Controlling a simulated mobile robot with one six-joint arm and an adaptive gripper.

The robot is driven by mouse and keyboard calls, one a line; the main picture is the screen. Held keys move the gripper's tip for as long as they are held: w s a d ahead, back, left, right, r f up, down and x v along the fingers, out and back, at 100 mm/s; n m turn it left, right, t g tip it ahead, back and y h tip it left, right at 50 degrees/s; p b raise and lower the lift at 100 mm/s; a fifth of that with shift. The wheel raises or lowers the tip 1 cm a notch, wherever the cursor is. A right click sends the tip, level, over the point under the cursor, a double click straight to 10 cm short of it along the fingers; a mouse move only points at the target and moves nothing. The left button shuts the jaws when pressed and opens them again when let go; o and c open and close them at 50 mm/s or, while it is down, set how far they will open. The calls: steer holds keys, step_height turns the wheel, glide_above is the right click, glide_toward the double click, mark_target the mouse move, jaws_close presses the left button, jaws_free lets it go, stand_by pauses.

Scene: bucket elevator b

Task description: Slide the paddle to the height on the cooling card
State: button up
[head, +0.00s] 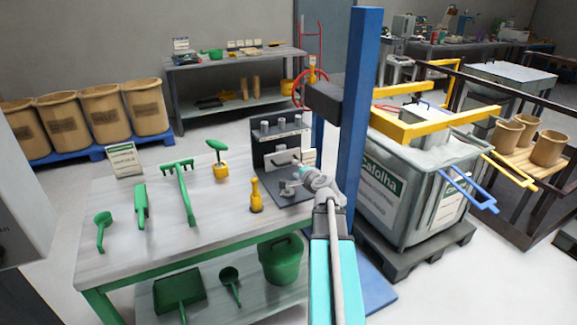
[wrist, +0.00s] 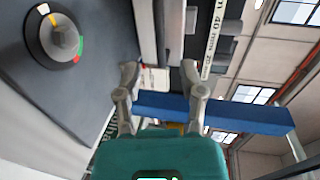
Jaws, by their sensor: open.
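My gripper (head: 312,180) is open in front of the dark stand (head: 265,160) at the right end of the green-framed table. In the wrist view its two fingers (wrist: 160,78) are apart with nothing held between them. A white card (wrist: 155,80) shows past the gap. A white scale strip with dark print, including "40" (wrist: 214,35), runs beside dark blocks at upper right. A grey dial knob (wrist: 58,40) with white, yellow, green and red marks sits on the dark panel. A white card (head: 308,157) shows at the stand's right side. I cannot tell which part is the paddle.
Green tools, such as a rake (head: 183,190), lie on the table (head: 120,235), with a yellow bottle (head: 256,195) near the stand. A blue post (head: 358,120) rises close right of my gripper, before a grey bin (head: 395,190).

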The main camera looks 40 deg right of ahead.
mark_target(288, 163)
steer(key=shift+b+x, duration=0.6)
steer(key=shift+x, duration=2.9)
jaws_close()
